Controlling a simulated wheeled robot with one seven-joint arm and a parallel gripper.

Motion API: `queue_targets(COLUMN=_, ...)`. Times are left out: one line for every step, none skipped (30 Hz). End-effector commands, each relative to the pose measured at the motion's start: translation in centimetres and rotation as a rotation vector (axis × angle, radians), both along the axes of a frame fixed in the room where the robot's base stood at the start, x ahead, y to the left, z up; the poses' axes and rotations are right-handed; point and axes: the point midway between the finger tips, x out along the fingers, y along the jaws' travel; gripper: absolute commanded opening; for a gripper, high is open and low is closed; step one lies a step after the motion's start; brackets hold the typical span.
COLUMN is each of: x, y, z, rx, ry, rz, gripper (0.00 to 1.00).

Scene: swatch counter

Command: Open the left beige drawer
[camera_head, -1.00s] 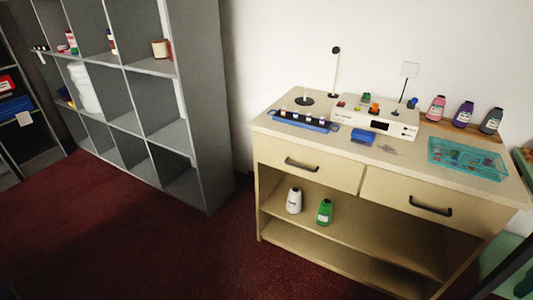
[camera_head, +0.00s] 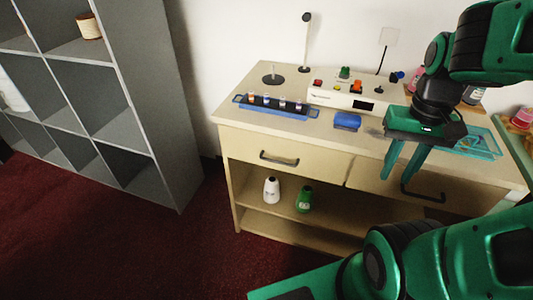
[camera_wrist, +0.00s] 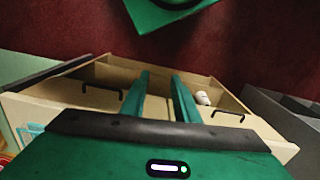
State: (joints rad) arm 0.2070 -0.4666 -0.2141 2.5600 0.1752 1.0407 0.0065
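The left beige drawer (camera_head: 289,154) is shut in the counter's front, with a dark bar handle (camera_head: 279,161) across it. In the wrist view its handle (camera_wrist: 228,115) shows on the right. My green gripper (camera_head: 404,168) is in front of the right beige drawer (camera_head: 366,178), to the right of the left handle and apart from it. Its two fingers are spread with nothing between them. The right drawer's handle (camera_head: 422,196) shows just beside and below the fingertips, and in the wrist view this handle (camera_wrist: 102,89) is left of the fingers.
The countertop (camera_head: 300,130) bears a blue rack (camera_head: 272,110), a white control box (camera_head: 340,100), a blue block (camera_head: 347,121) and a teal tray (camera_head: 484,146). A white bottle (camera_head: 271,191) and a green bottle (camera_head: 304,199) stand on the shelf below. A grey shelf unit (camera_head: 150,130) stands left.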

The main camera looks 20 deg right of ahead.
Motion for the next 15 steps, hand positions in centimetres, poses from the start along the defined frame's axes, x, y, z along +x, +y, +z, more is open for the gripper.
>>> queue_targets(x=0.0, y=0.0, z=0.0, rx=0.000, ry=0.000, rz=0.000, gripper=0.28)
queue_targets(x=0.0, y=0.0, z=0.0, rx=0.000, ry=0.000, rz=0.000, gripper=0.28)
queue_targets(x=0.0, y=0.0, z=0.0, rx=0.000, ry=0.000, rz=0.000, gripper=0.28)
queue_targets(x=0.0, y=0.0, z=0.0, rx=0.000, ry=0.000, rz=0.000, gripper=0.28)
queue_targets(x=0.0, y=0.0, z=0.0, rx=0.000, ry=0.000, rz=0.000, gripper=0.28)
queue_targets(x=0.0, y=0.0, z=0.0, rx=0.000, ry=0.000, rz=0.000, gripper=0.28)
queue_targets(x=0.0, y=0.0, z=0.0, rx=0.000, ry=0.000, rz=0.001, gripper=0.28)
queue_targets(x=-0.5, y=0.0, z=0.3, rx=0.000, ry=-0.006, rz=0.006, gripper=0.28)
queue_targets(x=-0.8, y=0.0, z=0.5, rx=-0.001, ry=-0.014, rz=0.018, gripper=0.28)
queue_targets(x=-0.6, y=0.1, z=0.5, rx=-0.003, ry=-0.015, rz=0.032, gripper=0.28)
queue_targets(x=-0.2, y=0.1, z=0.5, rx=-0.004, ry=-0.015, rz=0.052, gripper=0.28)
queue_targets(x=0.7, y=0.1, z=0.5, rx=-0.008, ry=-0.016, rz=0.088, gripper=0.28)
queue_targets(x=1.5, y=0.4, z=0.4, rx=-0.012, ry=-0.016, rz=0.124, gripper=0.28)
queue_targets(x=2.4, y=0.7, z=0.3, rx=-0.014, ry=-0.017, rz=0.167, gripper=0.28)
queue_targets(x=3.9, y=1.0, z=0.2, rx=-0.020, ry=-0.018, rz=0.233, gripper=0.28)
